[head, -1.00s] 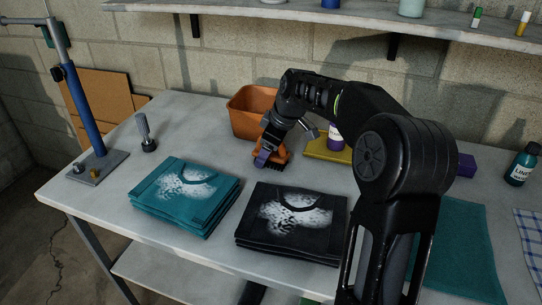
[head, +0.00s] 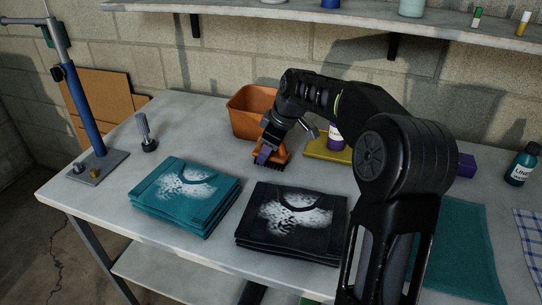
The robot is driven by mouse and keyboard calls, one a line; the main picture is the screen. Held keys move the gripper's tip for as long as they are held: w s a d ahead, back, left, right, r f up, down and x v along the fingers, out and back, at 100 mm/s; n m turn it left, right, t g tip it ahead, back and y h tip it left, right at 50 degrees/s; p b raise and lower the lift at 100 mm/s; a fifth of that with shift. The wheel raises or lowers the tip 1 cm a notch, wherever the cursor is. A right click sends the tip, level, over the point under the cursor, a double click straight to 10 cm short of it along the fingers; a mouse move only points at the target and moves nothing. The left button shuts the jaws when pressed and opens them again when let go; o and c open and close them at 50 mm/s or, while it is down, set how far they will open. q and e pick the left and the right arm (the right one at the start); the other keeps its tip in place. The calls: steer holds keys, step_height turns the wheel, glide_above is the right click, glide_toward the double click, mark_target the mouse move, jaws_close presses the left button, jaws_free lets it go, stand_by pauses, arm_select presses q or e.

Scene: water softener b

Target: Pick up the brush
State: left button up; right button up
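The brush (head: 282,157) has an orange body and dark bristles along its lower edge. It is on or just above the worktable in the head view, in front of the orange bin. My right gripper (head: 265,153) reaches down over the brush from my arm at the right, with a purple-grey finger in front of its body. The far finger is hidden, so I cannot tell whether the gripper is closed on the brush. My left gripper is not in view.
The orange bin (head: 246,121) stands behind the brush. A folded black shirt (head: 290,222) and teal shirts (head: 184,197) lie in front. A yellow block (head: 328,151) is to the right. A blue-poled stand (head: 86,115) and small grey tool (head: 145,132) are left.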

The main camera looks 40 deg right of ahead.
steer(key=c, duration=0.4)
steer(key=shift+r, duration=0.1)
step_height(320, 180, up, 10)
steer(key=shift+f+p, duration=0.1)
steer(key=shift+p, duration=0.35)
steer(key=shift+c, duration=0.2)
